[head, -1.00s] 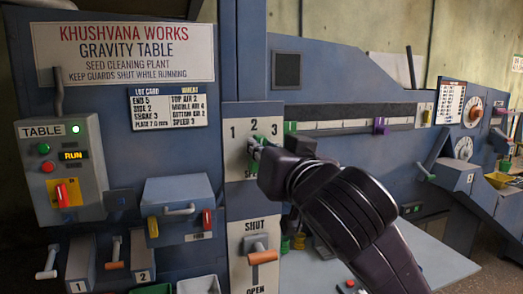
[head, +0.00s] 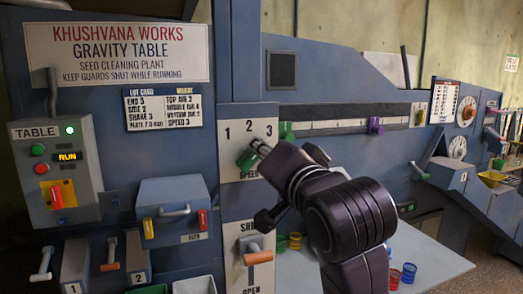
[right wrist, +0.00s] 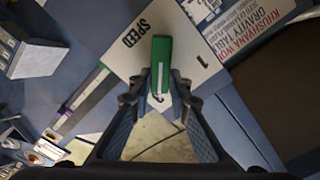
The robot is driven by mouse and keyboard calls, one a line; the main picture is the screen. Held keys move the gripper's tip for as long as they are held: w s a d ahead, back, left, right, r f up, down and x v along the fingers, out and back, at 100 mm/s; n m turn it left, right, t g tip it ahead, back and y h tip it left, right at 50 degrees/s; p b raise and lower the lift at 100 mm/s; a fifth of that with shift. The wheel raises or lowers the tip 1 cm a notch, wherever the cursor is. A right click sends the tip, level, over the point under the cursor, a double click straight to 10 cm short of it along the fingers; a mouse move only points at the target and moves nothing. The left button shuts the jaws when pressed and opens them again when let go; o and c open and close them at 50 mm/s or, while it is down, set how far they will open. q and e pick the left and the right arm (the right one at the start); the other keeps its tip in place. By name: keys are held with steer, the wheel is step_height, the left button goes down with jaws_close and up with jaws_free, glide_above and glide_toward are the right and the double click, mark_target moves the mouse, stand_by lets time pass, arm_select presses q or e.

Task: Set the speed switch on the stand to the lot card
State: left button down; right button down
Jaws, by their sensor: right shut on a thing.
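The speed switch is a green bar knob (head: 246,160) on a pale plate (head: 233,111) marked 1, 2, 3 and SPEED. It also shows in the right wrist view (right wrist: 161,62), with a white line along it. My right gripper (head: 262,149) is shut on the knob, one finger on each side in the right wrist view (right wrist: 160,97). In the head view the knob slants from lower left towards upper right. The gripper hides its upper end, so I cannot tell exactly which number it points at. The lot card (head: 163,107) reads SPEED 3. My left gripper is not in view.
Below the speed plate is a SHUT/OPEN lever with an orange handle (head: 258,258). A TABLE control box (head: 57,172) stands at the left. A slide scale with green and purple markers (head: 376,126) runs to the right. Coloured cups (head: 409,273) stand on the pale surface below.

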stand_by(0.4)
steer(key=c, duration=1.8)
jaws_free()
steer(key=v, duration=1.2)
